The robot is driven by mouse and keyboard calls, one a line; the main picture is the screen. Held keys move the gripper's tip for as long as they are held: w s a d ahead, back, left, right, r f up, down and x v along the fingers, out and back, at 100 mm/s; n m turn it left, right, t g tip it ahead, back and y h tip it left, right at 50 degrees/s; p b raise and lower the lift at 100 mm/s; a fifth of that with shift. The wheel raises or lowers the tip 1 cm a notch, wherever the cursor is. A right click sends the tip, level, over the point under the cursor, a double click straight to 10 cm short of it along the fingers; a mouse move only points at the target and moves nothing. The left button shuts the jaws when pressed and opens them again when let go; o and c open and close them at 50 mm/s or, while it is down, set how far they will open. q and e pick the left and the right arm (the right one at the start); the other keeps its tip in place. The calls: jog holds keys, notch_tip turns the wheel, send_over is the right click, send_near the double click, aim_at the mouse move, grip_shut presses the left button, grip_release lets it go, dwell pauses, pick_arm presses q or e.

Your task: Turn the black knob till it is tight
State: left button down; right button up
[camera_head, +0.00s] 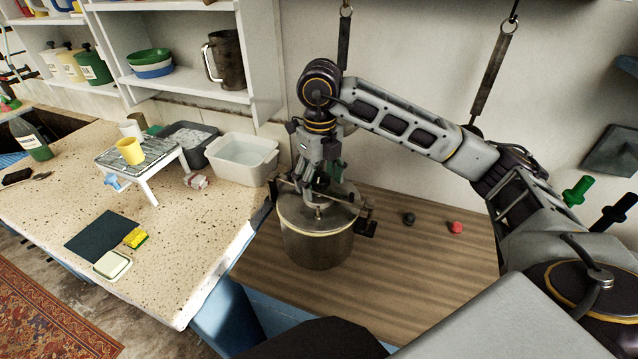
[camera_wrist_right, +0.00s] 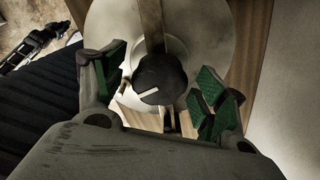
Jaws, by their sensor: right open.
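The black knob (camera_wrist_right: 160,80) has a white pointer line on its top and sits over the middle of the lid, on a flat bar that crosses it. The metal pot (camera_head: 318,243) stands on the wooden counter with its lid on. My right gripper (camera_head: 320,190) points down over the lid's centre, where it largely hides the knob in the head view. In the right wrist view my right gripper (camera_wrist_right: 164,83) is open, with its green pads on either side of the knob. A gap shows at the left pad; contact at the right pad is unclear. My left gripper is not in view.
A loose black knob (camera_head: 408,218) and a red knob (camera_head: 455,227) lie on the wooden counter (camera_head: 400,262) right of the pot. The speckled stone counter (camera_head: 190,245) at left holds a small stand (camera_head: 140,160), tubs and a sponge. The wall is close behind.

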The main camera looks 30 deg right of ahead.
dwell(0.3)
jog(key=shift+n+b, duration=1.05)
jog(key=shift+n, duration=1.15)
jog(key=shift+n+b, duration=1.1)
jog(key=shift+n, duration=1.4)
jog(key=shift+n+b, duration=0.6)
jog(key=shift+n, duration=2.7)
jog(key=c, duration=0.9)
jog(key=shift+o, duration=0.2)
jog(key=shift+m, duration=0.3)
